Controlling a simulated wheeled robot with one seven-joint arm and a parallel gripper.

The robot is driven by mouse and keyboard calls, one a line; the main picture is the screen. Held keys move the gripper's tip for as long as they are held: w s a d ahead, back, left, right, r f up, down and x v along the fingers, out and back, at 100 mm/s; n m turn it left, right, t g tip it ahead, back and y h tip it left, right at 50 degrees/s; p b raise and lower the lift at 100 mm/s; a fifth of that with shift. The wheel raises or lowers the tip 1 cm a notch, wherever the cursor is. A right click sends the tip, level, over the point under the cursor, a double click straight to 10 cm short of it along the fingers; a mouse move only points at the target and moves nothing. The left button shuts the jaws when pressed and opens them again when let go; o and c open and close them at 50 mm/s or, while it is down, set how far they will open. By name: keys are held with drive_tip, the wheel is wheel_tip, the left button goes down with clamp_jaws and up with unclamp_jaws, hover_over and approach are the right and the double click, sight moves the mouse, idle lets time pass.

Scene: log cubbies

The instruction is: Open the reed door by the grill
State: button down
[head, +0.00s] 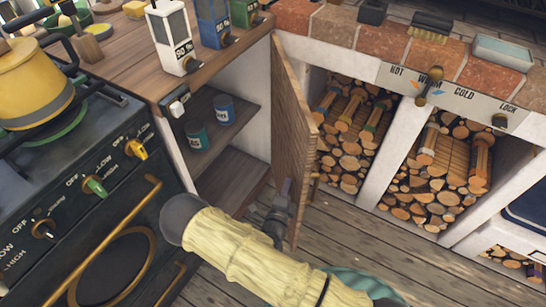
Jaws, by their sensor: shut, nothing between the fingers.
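The reed door (296,135) stands swung well out from its cupboard, hinged at the right side of the opening. A small brass-coloured handle (314,184) shows on its right, outer face. The cupboard's shelf (240,115) and the space below it are exposed. My gripper (285,188) is shut and empty, at the lower inner face of the door, close to its free edge. I cannot tell whether it touches the door. The brick grill (440,75) with its HOT, WARM, COLD, LOCK panel is right of the door.
A dark stove (80,200) with knobs and a brass rail is at the left. Log cubbies (440,170) lie right of the door. Dispensers (174,35) stand on the counter. Plank floor (390,255) is clear at the lower right.

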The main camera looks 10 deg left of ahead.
drive_tip(key=shift+w+d+p, duration=0.3)
drive_tip(key=shift+d+p, duration=0.25)
drive_tip(key=shift+d, duration=0.45)
drive_tip(key=shift+w+d+p, duration=0.3)
drive_tip(key=shift+d+p, duration=0.25)
drive_tip(key=shift+d, duration=0.5)
drive_tip(key=shift+w+d+p, duration=0.4)
drive_tip(key=shift+d+p, duration=0.15)
drive_tip(key=shift+d, duration=0.3)
drive_tip(key=shift+w+d+p, duration=0.35)
drive_tip(key=shift+d+p, duration=0.15)
drive_tip(key=shift+d, duration=0.35)
drive_tip(key=shift+w+d+p, duration=0.35)
drive_tip(key=shift+d, duration=0.25)
drive_tip(key=shift+w+d+p, duration=0.3)
drive_tip(key=shift+d, duration=0.3)
